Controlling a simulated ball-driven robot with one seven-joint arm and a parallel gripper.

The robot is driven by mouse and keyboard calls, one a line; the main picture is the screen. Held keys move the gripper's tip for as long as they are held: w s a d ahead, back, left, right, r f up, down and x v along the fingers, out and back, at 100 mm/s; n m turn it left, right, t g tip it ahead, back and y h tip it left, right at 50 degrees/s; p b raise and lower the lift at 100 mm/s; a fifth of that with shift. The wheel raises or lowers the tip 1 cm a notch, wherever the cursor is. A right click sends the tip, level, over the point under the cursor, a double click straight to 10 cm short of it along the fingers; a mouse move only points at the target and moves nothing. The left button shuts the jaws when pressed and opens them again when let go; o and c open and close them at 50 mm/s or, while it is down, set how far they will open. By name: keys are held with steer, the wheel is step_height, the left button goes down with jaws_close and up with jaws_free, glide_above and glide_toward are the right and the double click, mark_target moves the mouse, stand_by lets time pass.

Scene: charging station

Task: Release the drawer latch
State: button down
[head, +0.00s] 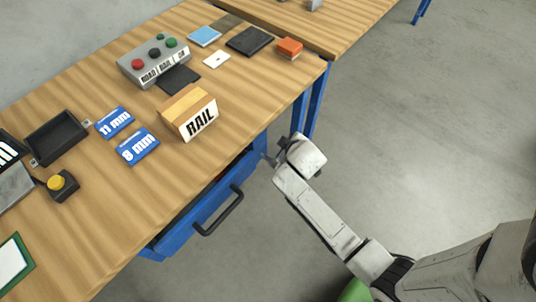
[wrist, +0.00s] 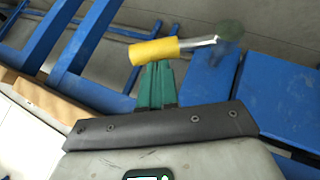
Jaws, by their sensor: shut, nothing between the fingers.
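The blue drawer (head: 205,213) with a black bar handle (head: 219,212) is under the wooden table's near side. A dark gap shows above its front, with a bit of red inside. My gripper (head: 268,160) is at the drawer's right end, small and partly hidden by my wrist. In the wrist view, a lever with a yellow grip (wrist: 154,51), which looks like the latch, lies across the picture on a metal rod. My green fingers (wrist: 157,72) are shut and empty, their tips right at the yellow grip. I cannot tell whether they touch it.
On the tabletop (head: 95,210) are a RAIL block (head: 190,112), a button box (head: 153,62), blue size cards (head: 137,146), a black tray (head: 57,137) and a yellow button (head: 62,186). Blue table legs (head: 311,103) stand behind my gripper.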

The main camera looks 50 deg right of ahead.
steer(key=shift+d+r+y, duration=0.1)
steer(key=shift+d+y, duration=0.15)
steer(key=shift+y, duration=0.05)
steer(key=shift+d+f+p, duration=0.4)
steer(key=shift+f+p, duration=0.2)
steer(key=shift+p, duration=0.15)
steer(key=shift+s+f, duration=0.1)
steer(key=shift+f, duration=0.05)
steer(key=r+p, duration=0.1)
steer(key=a+r+p, duration=0.1)
steer(key=r, duration=0.1)
steer(key=w+r+p, duration=0.1)
steer(key=r+p, duration=0.1)
steer(key=shift+a, duration=0.15)
steer(key=v, duration=0.9)
steer(key=shift+s, duration=0.3)
